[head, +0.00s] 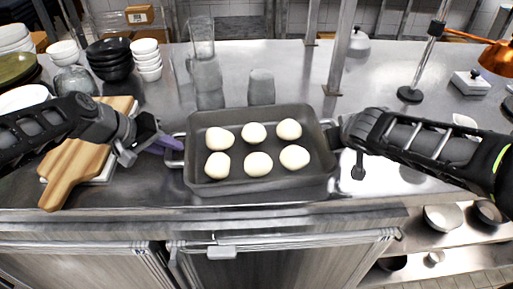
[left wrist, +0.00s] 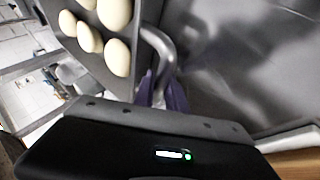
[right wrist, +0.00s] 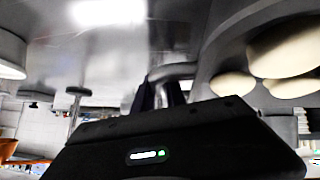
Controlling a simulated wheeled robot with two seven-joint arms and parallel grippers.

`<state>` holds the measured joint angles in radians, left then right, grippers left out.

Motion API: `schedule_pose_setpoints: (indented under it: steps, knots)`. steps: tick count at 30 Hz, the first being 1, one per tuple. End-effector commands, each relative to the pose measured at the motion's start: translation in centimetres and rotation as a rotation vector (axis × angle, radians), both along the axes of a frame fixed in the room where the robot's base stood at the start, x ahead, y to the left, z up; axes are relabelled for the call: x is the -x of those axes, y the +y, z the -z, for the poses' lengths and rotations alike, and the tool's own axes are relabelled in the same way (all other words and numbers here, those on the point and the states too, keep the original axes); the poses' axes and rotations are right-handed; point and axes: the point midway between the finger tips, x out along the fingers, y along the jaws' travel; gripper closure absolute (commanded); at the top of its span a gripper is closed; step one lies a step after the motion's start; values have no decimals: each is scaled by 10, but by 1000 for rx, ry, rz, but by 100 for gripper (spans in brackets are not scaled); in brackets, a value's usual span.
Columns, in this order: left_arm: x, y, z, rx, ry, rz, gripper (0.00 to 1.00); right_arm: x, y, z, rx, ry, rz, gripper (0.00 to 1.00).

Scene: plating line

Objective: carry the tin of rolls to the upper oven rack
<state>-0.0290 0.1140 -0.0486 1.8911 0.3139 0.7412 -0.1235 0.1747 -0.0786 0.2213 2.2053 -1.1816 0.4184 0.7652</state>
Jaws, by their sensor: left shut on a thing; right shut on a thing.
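The dark grey tin (head: 262,186) holds several pale round rolls (head: 257,164) in two rows. It is at the front middle of the steel counter in the head view; I cannot tell whether it touches the counter. My left gripper (head: 168,146) is shut on the tin's left handle, which shows in the left wrist view (left wrist: 160,50). My right gripper (head: 337,134) is shut on the tin's right handle, which shows in the right wrist view (right wrist: 176,72). The oven rack is not recognisable in these frames.
A wooden board (head: 72,165) lies left of the tin. Black bowls (head: 109,58) and white bowls (head: 147,58) are stacked at the back left. A clear glass (head: 201,38) and a steel post (head: 341,50) stand behind the tin. A shelf with bowls (head: 443,217) is at lower right.

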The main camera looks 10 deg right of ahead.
Motion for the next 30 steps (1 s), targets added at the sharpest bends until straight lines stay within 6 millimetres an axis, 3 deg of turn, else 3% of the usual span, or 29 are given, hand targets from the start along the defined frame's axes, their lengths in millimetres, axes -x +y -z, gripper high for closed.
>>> schedule_pose_setpoints:
  steps: [8, 22, 30]
  knots:
    - [-1, 1, -6, -1, -3, -3, 100, -1, -1, -6, 1, -3, 1, 100]
    - [-1, 1, -46, -1, -3, -3, 100, -1, -1, -47, 1, -4, 2, 100]
    - [-1, 1, -52, -1, -3, -3, 100, -1, -1, -52, 1, -3, 2, 100]
